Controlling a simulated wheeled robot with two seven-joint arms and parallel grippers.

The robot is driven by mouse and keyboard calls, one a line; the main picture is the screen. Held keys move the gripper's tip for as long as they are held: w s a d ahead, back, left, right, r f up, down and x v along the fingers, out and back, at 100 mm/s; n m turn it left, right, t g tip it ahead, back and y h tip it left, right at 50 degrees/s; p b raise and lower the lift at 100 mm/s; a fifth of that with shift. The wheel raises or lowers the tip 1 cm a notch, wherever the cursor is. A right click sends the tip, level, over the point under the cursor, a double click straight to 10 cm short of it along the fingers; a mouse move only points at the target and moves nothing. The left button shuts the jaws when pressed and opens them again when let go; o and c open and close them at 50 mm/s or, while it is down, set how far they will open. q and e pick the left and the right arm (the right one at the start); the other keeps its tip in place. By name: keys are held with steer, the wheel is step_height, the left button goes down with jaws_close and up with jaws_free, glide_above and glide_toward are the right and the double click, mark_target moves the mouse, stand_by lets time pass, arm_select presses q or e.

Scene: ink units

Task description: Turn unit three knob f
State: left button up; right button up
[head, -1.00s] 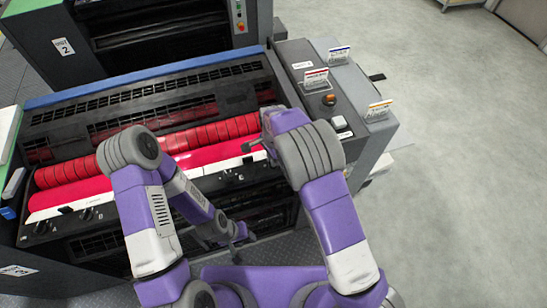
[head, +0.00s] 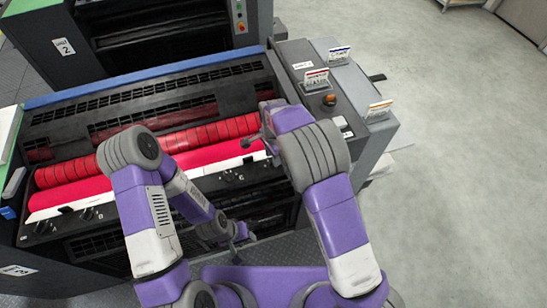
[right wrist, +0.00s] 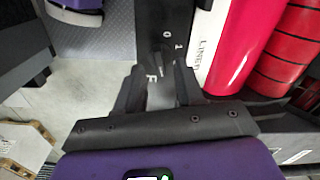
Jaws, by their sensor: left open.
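Unit three's dark knob panel (head: 95,214) runs along the front of the near machine, below a white strip and red rollers. In the right wrist view the black panel (right wrist: 165,30) carries a letter F and the marks 0 and 1. Knob f is hard to make out there; a small dark shape (right wrist: 168,57) lies near these marks. My right gripper (right wrist: 159,84) is at the panel's end by the F, its two fingers apart. In the head view my right gripper (head: 252,142) is over the panel's right part. My left gripper (head: 237,249) hangs low before the machine, open and empty.
Other knobs (head: 86,214) sit along the panel to the left. Unit two (head: 165,35) is behind. The floor (head: 455,170) at the right is clear.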

step_height(320, 180, up, 5)
steer(key=shift+r, duration=0.2)
stand_by(0.6)
